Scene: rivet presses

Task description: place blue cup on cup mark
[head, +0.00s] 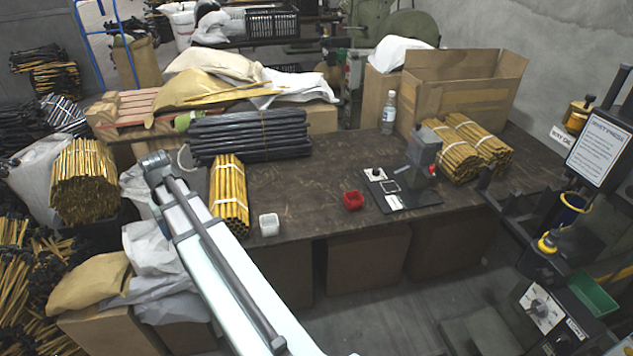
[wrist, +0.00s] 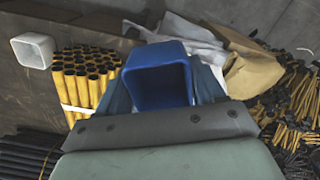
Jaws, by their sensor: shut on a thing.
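The blue cup (wrist: 158,53) is in the wrist view, its square open mouth in sight, held between the fingers of my gripper (wrist: 160,92). My gripper is shut on it. In the head view my arm rises from the bottom toward the left end of the table; the gripper and the blue cup cannot be made out there.
A white cup (head: 269,224) and a red cup (head: 353,200) stand on the table (head: 310,175). Brass rods (head: 229,193) lie beside my arm, with black rods (head: 250,134) behind. A bottle (head: 389,112) and a cardboard box (head: 455,85) stand at the back. The table's middle is clear.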

